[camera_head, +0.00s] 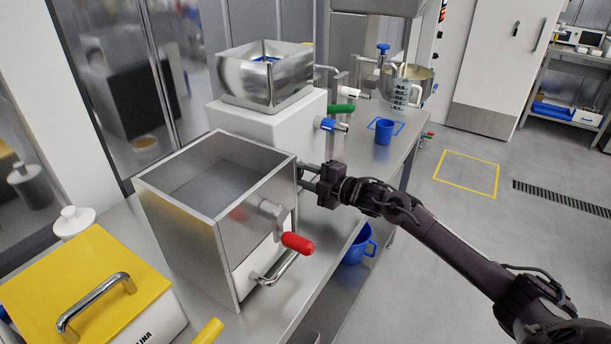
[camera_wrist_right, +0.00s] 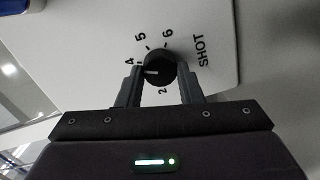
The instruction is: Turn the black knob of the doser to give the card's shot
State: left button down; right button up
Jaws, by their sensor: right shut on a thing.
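The doser appears to be the white housing (camera_head: 300,115) with a steel hopper on top, partly hidden behind a steel box in the head view. The knob's white mark points left, just below the 4, where a finger covers the scale. My right gripper (camera_wrist_right: 160,84) is shut on the knob, one finger on each side. In the head view it (camera_head: 306,177) is partly hidden by the steel box's corner. No card is readable.
The steel box (camera_head: 180,225) with a red-handled crank (camera_head: 298,243) stands close in front of my right gripper. A yellow-lidded bin (camera_head: 85,280) is at front left. A blue cup (camera_head: 384,131) stands farther back on the bench; a blue jug (camera_head: 358,247) is lower down. Floor at right is clear.

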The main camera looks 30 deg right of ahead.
jog(key=o, duration=1)
jog(key=b+v, duration=0.1)
jog(key=v, duration=0.5)
jog(key=shift+s+d+f, duration=0.15)
jog(key=shift+s, duration=0.05)
jog(key=shift+s+d, duration=0.3)
jog(key=shift+s, duration=0.3)
jog(key=shift+r, duration=0.2)
jog(key=shift+f, duration=0.1)
